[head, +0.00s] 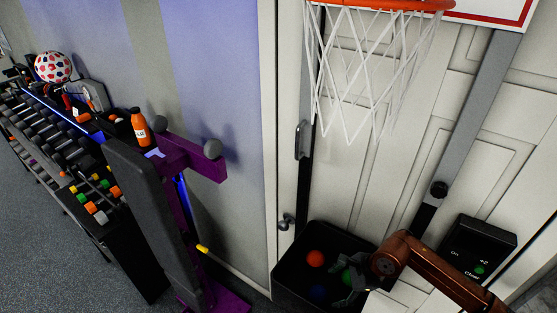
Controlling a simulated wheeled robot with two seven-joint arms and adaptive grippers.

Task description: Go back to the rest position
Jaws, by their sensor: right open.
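My right gripper (345,287), grey at the end of a copper-brown arm from the lower right, is over or inside the black bin (290,268) at the bottom centre. Its jaws are open, and no object shows between them. An orange-red ball (315,258), a green ball (347,276) and a dark blue ball (318,291) are in the bin. The gripper partly covers the green ball. I cannot tell whether it touches it. My left gripper is out of view.
A white basketball net (370,75) hangs above the bin before a white door (375,180). A black box with a green button (484,252) stands right. A purple-framed bench (190,155) and a dumbbell rack (50,135) stand left. Grey floor (45,240) is clear at lower left.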

